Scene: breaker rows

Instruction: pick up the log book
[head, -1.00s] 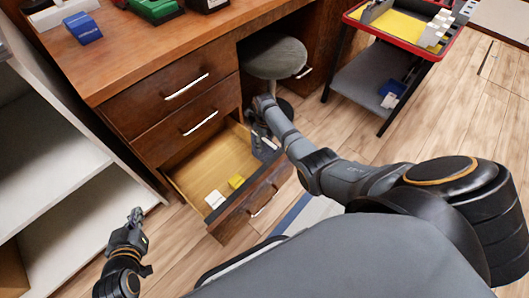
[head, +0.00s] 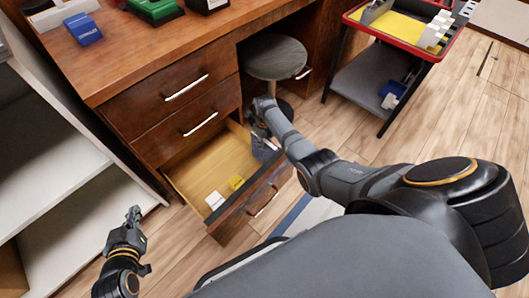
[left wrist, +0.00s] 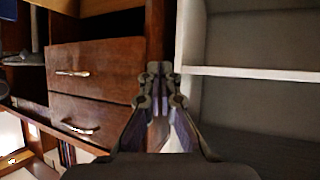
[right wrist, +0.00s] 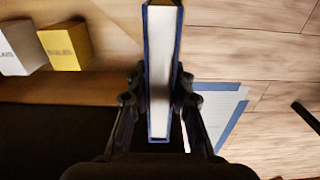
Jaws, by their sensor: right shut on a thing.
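The log book (right wrist: 159,75) is upright, with a blue cover and white page edges towards the right wrist camera. My right gripper (right wrist: 158,90) is shut on it, one finger on each side. In the head view the right gripper is at the right end of the open bottom drawer (head: 186,190), and my own arm hides much of it and the book. My left gripper (head: 134,214) is empty and low at the left, away from the drawer. Its fingers look closed together in the left wrist view (left wrist: 159,72).
A yellow box (head: 237,182) and a white box (head: 214,200) lie in the drawer. A round stool (head: 276,57) stands just behind my right arm. A red-rimmed cart (head: 372,36) is at the upper right. An open white shelf (head: 60,190) stands at the left.

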